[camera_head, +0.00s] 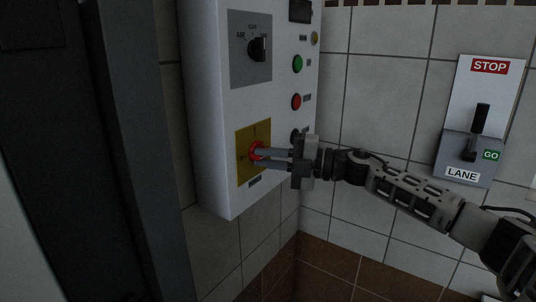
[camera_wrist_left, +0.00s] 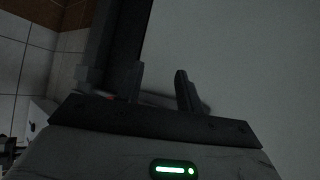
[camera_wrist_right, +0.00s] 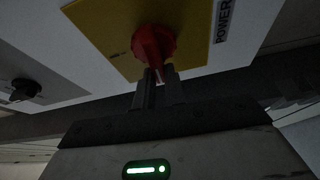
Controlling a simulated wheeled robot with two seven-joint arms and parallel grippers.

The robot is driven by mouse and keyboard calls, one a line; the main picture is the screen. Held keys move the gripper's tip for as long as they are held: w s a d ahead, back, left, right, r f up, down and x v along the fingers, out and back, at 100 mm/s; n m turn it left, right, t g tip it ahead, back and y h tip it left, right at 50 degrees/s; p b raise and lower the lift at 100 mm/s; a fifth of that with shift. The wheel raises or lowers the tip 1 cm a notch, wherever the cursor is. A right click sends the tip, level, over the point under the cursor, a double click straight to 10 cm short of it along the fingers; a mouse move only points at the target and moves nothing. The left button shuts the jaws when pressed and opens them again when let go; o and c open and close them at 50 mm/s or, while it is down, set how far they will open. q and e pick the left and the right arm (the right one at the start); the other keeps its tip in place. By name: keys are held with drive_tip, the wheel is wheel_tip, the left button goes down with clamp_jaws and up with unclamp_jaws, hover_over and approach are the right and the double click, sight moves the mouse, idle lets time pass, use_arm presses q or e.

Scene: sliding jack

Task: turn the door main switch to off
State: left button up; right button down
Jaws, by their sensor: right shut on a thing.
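The main switch is a red rotary knob (camera_head: 257,151) on a yellow plate (camera_head: 245,170), low on the white control box (camera_head: 218,190). In the right wrist view the red knob (camera_wrist_right: 155,44) sits on the yellow plate (camera_wrist_right: 105,28), beside the word POWER. My right gripper (camera_head: 268,158) reaches in from the right and is shut on the knob's handle; its fingers (camera_wrist_right: 157,84) cover part of the handle. My left gripper (camera_wrist_left: 158,88) shows only in the left wrist view, with its fingers apart and nothing seen between them.
Above the yellow plate is a grey plate (camera_head: 239,75) with a black selector (camera_head: 257,50). Green (camera_head: 297,63) and red (camera_head: 296,101) buttons are on the box's right part. A STOP/GO lever panel (camera_head: 478,120) hangs on the tiled wall. A dark frame (camera_head: 120,130) stands at left.

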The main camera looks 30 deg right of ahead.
use_arm(q)
drive_tip(key=shift+r, duration=0.1)
use_arm(e)
drive_tip(key=shift+f+n, duration=0.1)
drive_tip(key=shift+n, duration=0.3)
drive_tip(key=c, duration=1.5)
unclamp_jaws()
drive_tip(key=shift+o, duration=0.2)
